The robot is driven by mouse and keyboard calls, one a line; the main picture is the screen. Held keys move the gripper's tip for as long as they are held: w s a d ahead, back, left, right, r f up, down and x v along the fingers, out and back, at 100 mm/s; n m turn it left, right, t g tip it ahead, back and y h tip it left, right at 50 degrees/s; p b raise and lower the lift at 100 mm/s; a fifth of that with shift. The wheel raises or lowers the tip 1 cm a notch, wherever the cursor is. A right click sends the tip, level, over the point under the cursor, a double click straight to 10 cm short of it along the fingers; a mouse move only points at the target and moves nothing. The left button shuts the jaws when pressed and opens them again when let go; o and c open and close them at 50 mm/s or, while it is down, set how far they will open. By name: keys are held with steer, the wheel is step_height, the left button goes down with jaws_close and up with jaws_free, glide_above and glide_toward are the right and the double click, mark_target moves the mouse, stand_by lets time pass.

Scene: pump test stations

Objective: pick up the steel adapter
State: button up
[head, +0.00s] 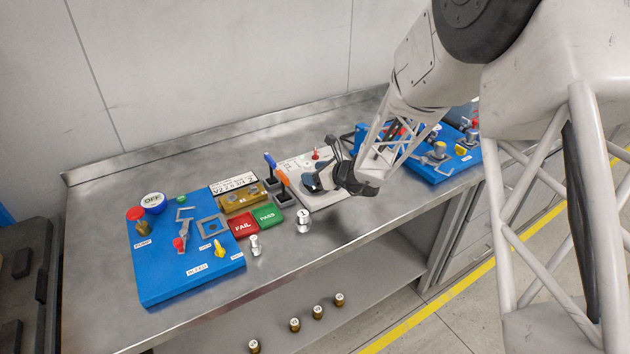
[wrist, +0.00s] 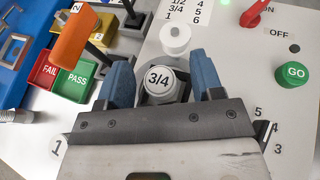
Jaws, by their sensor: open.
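My gripper (head: 316,183) is over the pale panel in the head view. In the wrist view my gripper (wrist: 163,82) has its two blue fingers apart, with a round white-topped piece marked 3/4 (wrist: 160,82) between or just beyond them; contact cannot be told. That piece is hidden by my gripper in the head view. A silver adapter with a white top (head: 303,220) stands on the bench left of my gripper. Which is the steel adapter is not clear.
The pale panel (wrist: 230,80) carries a white knob (wrist: 174,39), a red switch (wrist: 256,14) and a green GO button (wrist: 292,72). Blue and orange levers (head: 283,178) stand close to its left. Blue stations (head: 190,285) flank it. Several brass pieces (head: 295,325) stand on the lower shelf.

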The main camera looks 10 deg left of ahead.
steer(key=c, duration=1)
steer(key=shift+r, duration=0.15)
steer(key=shift+r, duration=1.45)
steer(key=shift+s+d+r, duration=0.15)
steer(key=shift+s+r, duration=0.05)
steer(key=shift+s, duration=0.05)
steer(key=s+d, duration=0.2)
steer(key=s, duration=0.2)
steer(key=s+d+r, duration=0.1)
steer(key=s+d, duration=0.1)
steer(key=s, duration=0.3)
steer(key=s+d, duration=0.3)
steer(key=s, duration=0.1)
steer(key=shift+s+r, duration=0.2)
steer(key=shift+s, duration=0.15)
